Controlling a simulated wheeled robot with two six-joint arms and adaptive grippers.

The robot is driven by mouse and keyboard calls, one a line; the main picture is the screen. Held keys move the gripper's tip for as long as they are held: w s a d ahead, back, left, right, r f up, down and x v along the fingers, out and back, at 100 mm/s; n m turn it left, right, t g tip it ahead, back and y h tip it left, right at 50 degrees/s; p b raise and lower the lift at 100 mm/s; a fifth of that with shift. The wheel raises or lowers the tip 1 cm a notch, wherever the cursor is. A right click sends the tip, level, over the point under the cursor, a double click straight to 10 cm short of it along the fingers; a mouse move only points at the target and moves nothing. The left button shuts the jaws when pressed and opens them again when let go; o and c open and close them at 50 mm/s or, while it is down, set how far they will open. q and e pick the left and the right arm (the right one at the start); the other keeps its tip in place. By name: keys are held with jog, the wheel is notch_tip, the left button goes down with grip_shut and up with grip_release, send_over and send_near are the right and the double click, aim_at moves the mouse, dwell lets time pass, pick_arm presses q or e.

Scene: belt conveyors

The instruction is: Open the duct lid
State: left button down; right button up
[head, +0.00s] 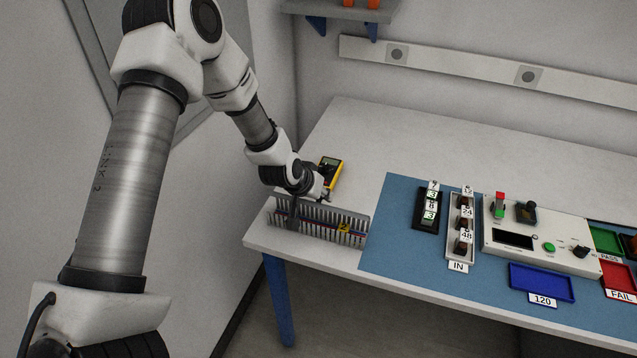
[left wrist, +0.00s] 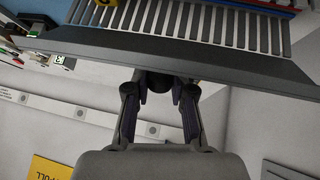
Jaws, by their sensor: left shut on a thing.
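The wiring duct (head: 318,236) is a grey slotted channel at the table's left front, with coloured wires and a yellow tag in it. Its long dark grey lid (head: 349,214) stands raised along the far side, leaving the slots and wires exposed. In the left wrist view the lid (left wrist: 230,66) crosses the picture, with the duct's slots (left wrist: 190,25) beyond it. My left gripper (head: 324,191) is behind the duct. In the wrist view its fingers (left wrist: 160,92) are shut on a dark knob at the lid's edge, partly hidden between them. My right gripper is not in view.
A yellow multimeter (head: 331,172) lies close behind my left gripper. On the blue mat (head: 388,245) to the right are a black holder, an IN rack (head: 460,226), a control panel (head: 540,235) and coloured trays. The table's back middle is clear.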

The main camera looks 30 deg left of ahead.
pick_arm(q)
jog(key=shift+w+a+r+g, duration=0.1)
jog(key=shift+w+g, duration=0.25)
jog(key=shift+g, duration=0.15)
jog(key=g+b, duration=0.1)
jog(key=b, duration=0.1)
jog(key=w+f+g+b, duration=0.1)
jog(key=shift+w+a+g+h+b, duration=0.15)
jog(key=shift+g+h+b, duration=0.15)
jog(key=shift+b, duration=0.05)
jog(key=shift+w+r+g, duration=0.1)
jog(key=shift+r+g, duration=0.15)
jog(key=shift+g, duration=0.15)
jog(key=shift+w+a+f+n+g+h+p, duration=0.15)
jog(key=shift+w+g+h+p, duration=0.1)
jog(key=shift+g+p, duration=0.35)
jog(key=shift+w+r+n+g+h+p, duration=0.1)
jog(key=shift+w+n+g+h+p, duration=0.1)
jog(key=shift+g+p, duration=0.35)
jog(key=shift+w+f+g+h, duration=0.25)
jog(key=shift+f+g, duration=0.2)
jog(key=shift+g, duration=0.5)
